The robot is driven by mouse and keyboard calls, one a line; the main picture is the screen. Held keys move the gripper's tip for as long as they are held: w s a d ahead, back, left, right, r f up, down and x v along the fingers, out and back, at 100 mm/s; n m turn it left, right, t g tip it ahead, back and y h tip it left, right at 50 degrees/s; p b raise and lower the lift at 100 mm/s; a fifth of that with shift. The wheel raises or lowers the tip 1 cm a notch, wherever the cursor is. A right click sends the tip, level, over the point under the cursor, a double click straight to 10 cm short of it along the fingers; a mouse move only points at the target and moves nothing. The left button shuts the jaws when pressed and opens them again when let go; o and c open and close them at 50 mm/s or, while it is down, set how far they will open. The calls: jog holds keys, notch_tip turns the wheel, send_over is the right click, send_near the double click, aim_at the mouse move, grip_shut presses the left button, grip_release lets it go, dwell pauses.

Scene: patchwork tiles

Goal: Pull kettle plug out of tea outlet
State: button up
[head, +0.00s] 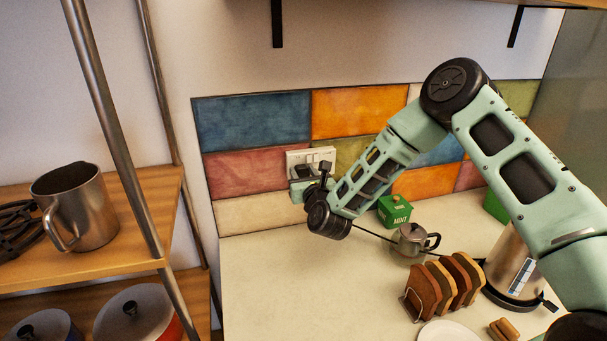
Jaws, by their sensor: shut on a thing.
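The white wall outlet (318,156) sits on the tiled wall, partly hidden behind my gripper (303,186). My gripper is at the outlet, its fingers closed on the kettle plug, which is mostly hidden by the fingers and wrist. I cannot tell whether the plug is still seated in the outlet. A dark cord (372,236) runs from behind my wrist towards the right, behind the small teapot. The steel kettle (508,264) stands on a dark base at the right, partly hidden by my arm.
A green mint box (394,211), a small grey teapot (411,240) and a toast rack (443,284) stand on the pale counter (290,285). A shelf with a metal mug (76,208) is at the left. The counter's front left is clear.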

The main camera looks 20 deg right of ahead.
jog(key=shift+s+b, duration=0.35)
dwell(0.9)
jog(key=shift+o, duration=0.6)
jog(key=shift+c, duration=0.6)
jog(key=shift+s, duration=1.1)
jog(key=shift+s+b, duration=0.35)
jog(key=shift+s, duration=0.95)
jog(key=shift+s, duration=0.1)
jog(key=shift+s+b, duration=0.45)
jog(key=shift+s, duration=1.9)
